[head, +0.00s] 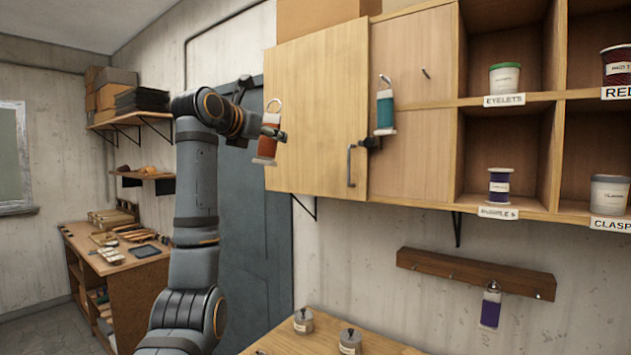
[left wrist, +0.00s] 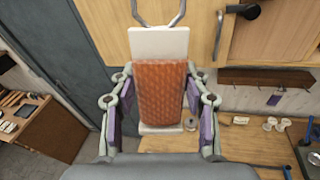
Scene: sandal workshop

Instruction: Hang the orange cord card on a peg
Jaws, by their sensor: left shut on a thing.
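The orange cord card (head: 268,137) is a pale card wound with orange cord, with a wire hook at its top. My left gripper (head: 272,133) is shut on it and holds it up, slightly tilted, in front of the cabinet door's left edge. In the left wrist view the card (left wrist: 161,90) sits between the two fingers (left wrist: 160,105). A bare peg (head: 426,73) sticks out of the wooden panel right of the door. A teal cord card (head: 385,108) hangs by its hook left of that peg. A dark peg rail (head: 474,273) below carries a purple cord card (head: 490,308). My right gripper is out of view.
The cabinet door (head: 315,110) has a metal handle (head: 350,166), with a dark fitting (head: 371,143) near its right edge. Open cubbies (head: 505,135) with spools and tubs are at right. Lidded pots (head: 303,321) stand on the bench (head: 385,345). A cluttered workbench (head: 120,265) is at left.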

